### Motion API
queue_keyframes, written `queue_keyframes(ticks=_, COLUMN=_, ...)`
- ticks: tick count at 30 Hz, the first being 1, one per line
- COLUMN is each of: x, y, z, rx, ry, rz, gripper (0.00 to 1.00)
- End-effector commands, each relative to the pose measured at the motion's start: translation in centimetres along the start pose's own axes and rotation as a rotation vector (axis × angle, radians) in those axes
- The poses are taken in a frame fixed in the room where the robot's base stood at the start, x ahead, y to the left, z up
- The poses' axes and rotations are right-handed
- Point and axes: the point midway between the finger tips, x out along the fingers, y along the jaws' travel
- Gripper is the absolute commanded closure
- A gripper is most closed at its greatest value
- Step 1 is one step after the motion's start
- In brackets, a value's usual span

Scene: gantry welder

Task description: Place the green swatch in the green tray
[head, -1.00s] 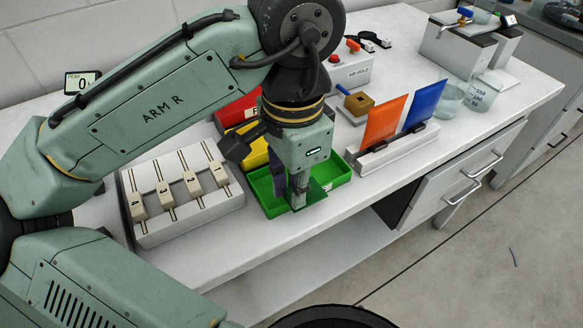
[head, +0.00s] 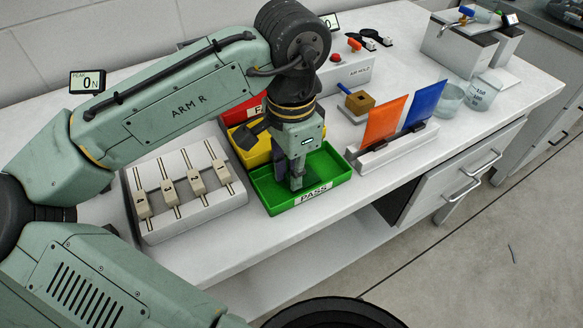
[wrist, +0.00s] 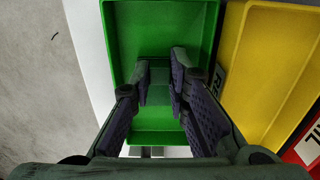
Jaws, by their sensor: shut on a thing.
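The green tray (head: 333,168), labelled PASS, sits at the table's front edge; it fills the middle of the wrist view (wrist: 145,25). My gripper (head: 296,184) points down with its fingertips inside the tray's outline. In the wrist view my gripper (wrist: 161,78) is shut on the green swatch (wrist: 158,92), a darker green patch between the fingers. The swatch is hard to tell from the tray's green, and in the head view it is hidden by the fingers. I cannot tell whether it touches the tray floor.
The yellow tray (head: 252,150) and a red tray (head: 233,114) stand behind the green one. A white block with several sliders (head: 185,190) is to the left. A white rack holds an orange swatch (head: 384,120) and a blue swatch (head: 424,103) to the right.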

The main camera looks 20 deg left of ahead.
Motion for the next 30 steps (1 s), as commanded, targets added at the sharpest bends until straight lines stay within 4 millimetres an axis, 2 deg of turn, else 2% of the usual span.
queue_keyframes(ticks=10, x=0.1, y=0.0, z=0.0, rx=0.0, ry=0.0, rz=0.0, gripper=0.64)
queue_keyframes(ticks=20, x=-0.2, y=0.0, z=0.0, rx=-0.001, ry=-0.001, rz=-0.001, gripper=0.64)
queue_keyframes(ticks=25, x=-2.1, y=0.0, z=-0.1, rx=0.001, ry=0.001, rz=-0.002, gripper=0.64)
queue_keyframes(ticks=30, x=-5.8, y=0.0, z=-0.1, rx=0.002, ry=0.002, rz=-0.001, gripper=0.64)
